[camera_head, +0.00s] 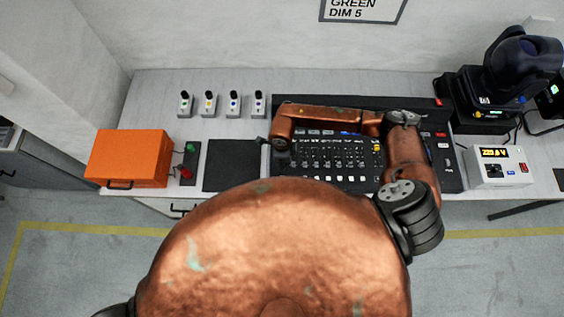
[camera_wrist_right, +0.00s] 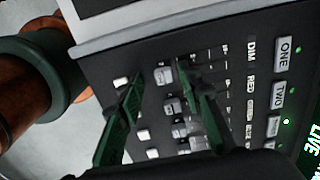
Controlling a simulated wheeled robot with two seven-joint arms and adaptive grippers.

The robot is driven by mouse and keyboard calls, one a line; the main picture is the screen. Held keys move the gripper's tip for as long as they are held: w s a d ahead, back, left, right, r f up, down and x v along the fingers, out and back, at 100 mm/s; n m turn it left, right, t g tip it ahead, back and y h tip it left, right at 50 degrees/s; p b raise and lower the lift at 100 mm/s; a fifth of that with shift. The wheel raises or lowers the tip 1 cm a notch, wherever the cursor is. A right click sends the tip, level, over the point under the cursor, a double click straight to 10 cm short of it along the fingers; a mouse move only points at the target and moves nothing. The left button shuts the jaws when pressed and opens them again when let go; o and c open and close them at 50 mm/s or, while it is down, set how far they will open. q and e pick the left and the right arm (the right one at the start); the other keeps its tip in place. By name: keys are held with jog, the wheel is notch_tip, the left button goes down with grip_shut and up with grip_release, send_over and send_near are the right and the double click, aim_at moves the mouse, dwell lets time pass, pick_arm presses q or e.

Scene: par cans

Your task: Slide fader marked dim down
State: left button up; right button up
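The black lighting console (camera_head: 440,165) lies on the table with rows of faders. In the right wrist view, the white label DIM (camera_wrist_right: 251,50) stands above RED on the console. A grey fader knob (camera_wrist_right: 163,76) appears in line with DIM. My right gripper (camera_wrist_right: 160,70) is open, its two green fingers apart, with that knob between their tips; I cannot tell whether either finger touches it. In the head view, my right arm reaches over the console, its gripper (camera_head: 279,141) at the left side, hiding some controls. My left gripper is not in view.
Several small fixtures (camera_head: 209,103) stand behind a dark mat (camera_head: 231,165). An orange case (camera_head: 128,158) is at the left. A moving-head light (camera_head: 522,70) and a white meter box (camera_head: 497,168) are at the right. A wall sign (camera_head: 362,8) reads GREEN DIM 5.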

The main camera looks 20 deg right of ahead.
notch_tip(320, 180, up, 12)
dwell(0.6)
